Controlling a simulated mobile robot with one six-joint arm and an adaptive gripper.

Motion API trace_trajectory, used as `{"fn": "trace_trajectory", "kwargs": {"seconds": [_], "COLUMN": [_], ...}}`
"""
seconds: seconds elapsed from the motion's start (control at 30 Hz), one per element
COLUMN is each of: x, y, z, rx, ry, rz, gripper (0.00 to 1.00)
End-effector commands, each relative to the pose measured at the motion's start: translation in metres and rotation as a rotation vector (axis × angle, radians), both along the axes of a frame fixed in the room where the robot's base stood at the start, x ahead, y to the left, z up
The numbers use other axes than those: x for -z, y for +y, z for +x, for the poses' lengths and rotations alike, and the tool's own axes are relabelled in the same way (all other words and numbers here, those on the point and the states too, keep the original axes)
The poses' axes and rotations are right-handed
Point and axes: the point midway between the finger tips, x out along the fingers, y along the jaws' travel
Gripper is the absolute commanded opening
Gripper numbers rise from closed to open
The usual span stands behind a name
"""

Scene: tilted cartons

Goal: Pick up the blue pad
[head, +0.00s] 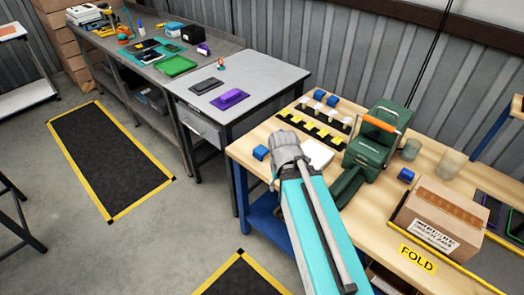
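A small blue block (261,152), which may be the blue pad, sits near the left edge of the wooden table (262,131), left of my arm. A second small blue block (406,175) sits farther right, between the green machine and the carton. I cannot tell from their shape which one is the pad. My teal and grey arm reaches up over the table's front edge, its grey joint just right of the first block. My gripper's fingers do not show; they are hidden or out of view.
A white pad (317,153) lies beside my arm. Black strips with yellow pieces (310,127) lie behind. A grey table (267,73) adjoins on the left.

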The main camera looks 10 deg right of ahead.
Motion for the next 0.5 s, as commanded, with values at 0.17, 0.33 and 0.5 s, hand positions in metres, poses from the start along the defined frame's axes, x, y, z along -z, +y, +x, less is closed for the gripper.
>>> {"fn": "trace_trajectory", "kwargs": {"seconds": [0.17,0.33,0.5], "x": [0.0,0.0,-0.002], "y": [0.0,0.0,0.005], "z": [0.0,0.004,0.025], "rx": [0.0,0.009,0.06], "ry": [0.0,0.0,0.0], "rz": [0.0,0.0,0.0], "gripper": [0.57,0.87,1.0]}}
